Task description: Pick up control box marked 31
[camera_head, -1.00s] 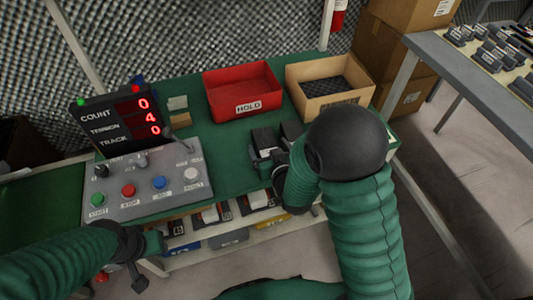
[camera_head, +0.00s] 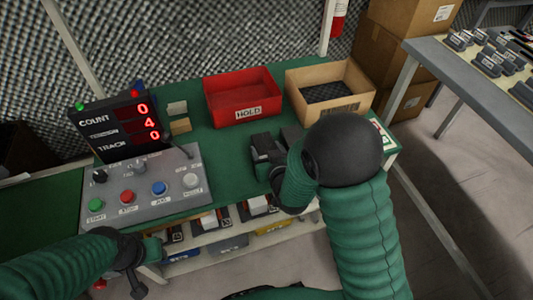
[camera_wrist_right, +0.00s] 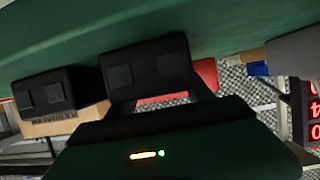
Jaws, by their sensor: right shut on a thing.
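Two dark control boxes stand side by side on the green bench, the left one (camera_head: 264,147) and the right one (camera_head: 291,136). In the right wrist view, one black box (camera_wrist_right: 150,72) is straight ahead of my right gripper, and another (camera_wrist_right: 45,92) is to its left. My right gripper (camera_head: 277,172) is shut on the box ahead of it, close to the bench top; my forearm hides part of the grip in the head view. No 31 can be read on either box. My left gripper (camera_head: 146,265) is at the bench front below the control panel, its jaws unclear.
A red HOLD bin (camera_head: 242,97) and a cardboard tray (camera_head: 330,82) stand behind the boxes. A grey button panel (camera_head: 145,187) and a count display (camera_head: 120,126) are at left. A shelf (camera_head: 235,235) with several bins lies below the bench front. A grey table (camera_head: 475,85) stands right.

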